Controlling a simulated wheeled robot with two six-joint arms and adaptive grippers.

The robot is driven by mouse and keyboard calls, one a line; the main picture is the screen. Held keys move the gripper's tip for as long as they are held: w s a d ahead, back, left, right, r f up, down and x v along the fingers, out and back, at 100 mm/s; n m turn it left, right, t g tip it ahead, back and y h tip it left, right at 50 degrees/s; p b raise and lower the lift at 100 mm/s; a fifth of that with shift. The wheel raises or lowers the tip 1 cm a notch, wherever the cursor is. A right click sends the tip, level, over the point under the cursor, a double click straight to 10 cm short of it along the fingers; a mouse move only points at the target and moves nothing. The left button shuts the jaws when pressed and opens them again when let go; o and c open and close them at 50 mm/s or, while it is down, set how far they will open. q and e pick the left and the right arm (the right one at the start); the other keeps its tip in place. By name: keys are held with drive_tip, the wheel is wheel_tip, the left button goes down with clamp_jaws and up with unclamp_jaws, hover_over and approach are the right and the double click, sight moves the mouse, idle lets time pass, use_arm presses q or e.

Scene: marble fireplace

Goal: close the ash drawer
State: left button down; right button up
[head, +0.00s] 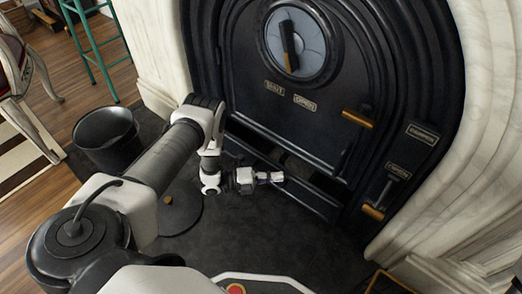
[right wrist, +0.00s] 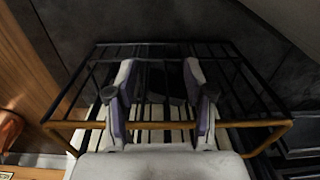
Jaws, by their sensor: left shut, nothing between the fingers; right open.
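The ash drawer (head: 312,197) is the low black front below the stove door (head: 300,95). A dark gap shows above it, so it seems to stand somewhat out; how far is hard to tell. My left gripper (head: 281,177) is shut and empty, its fingertips at the drawer's front. Whether they touch it I cannot tell. My right gripper (right wrist: 158,78) is open and empty in the right wrist view, above a black wire rack with a brass rail (right wrist: 60,126).
A black bucket (head: 107,137) stands at the left, with a round dark lid (head: 178,208) on the hearth. A brass door handle (head: 357,119) and a damper lever (head: 378,200) sit at the right. The dark hearth (head: 275,235) in front is mostly clear.

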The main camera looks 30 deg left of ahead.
use_arm(q)
drive_tip(key=shift+w+f, duration=0.15)
drive_tip(key=shift+w, duration=0.65)
use_arm(e)
drive_tip(key=shift+f, duration=0.5)
use_arm(q)
drive_tip(key=w+b, duration=0.1)
drive_tip(key=w, duration=0.2)
drive_tip(key=shift+w+d, duration=0.2)
use_arm(e)
drive_tip(key=shift+w+f, duration=0.1)
drive_tip(key=shift+f, duration=0.25)
